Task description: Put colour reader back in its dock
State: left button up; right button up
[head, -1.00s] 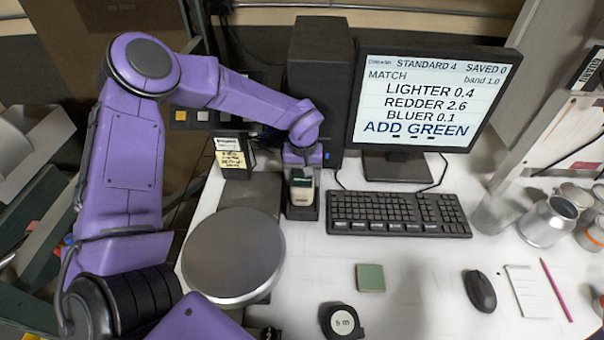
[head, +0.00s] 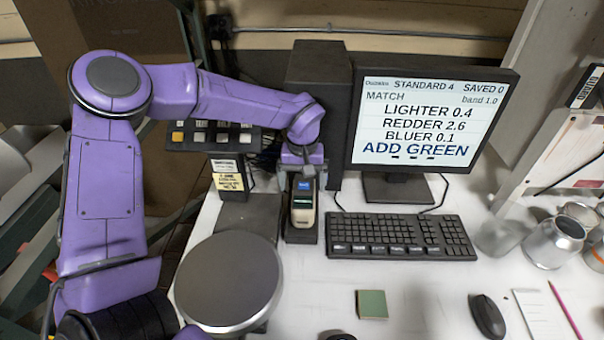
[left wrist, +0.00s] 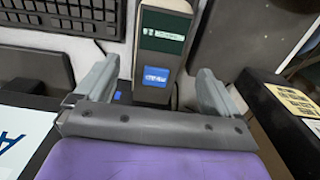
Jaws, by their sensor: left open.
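The colour reader (head: 303,206), a beige and dark handheld with a green label and a lit blue screen, sits in its dark dock (head: 300,236) left of the keyboard. It also shows in the left wrist view (left wrist: 160,45). My left gripper (head: 303,176) is at the reader's far, screen end. In the left wrist view its open fingers (left wrist: 153,88) stand on either side of the screen end, with gaps between them and the reader. The reader's seat inside the dock is partly hidden. My right gripper is not in view.
The keyboard (head: 402,237) and monitor (head: 430,120) are to the right. A small black box with a yellow note (head: 229,182) is close on the left. Cans (head: 553,243) stand far right.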

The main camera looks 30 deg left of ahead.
pick_arm(q)
notch_tip(320, 180, up, 6)
jog(key=shift+f, duration=0.25)
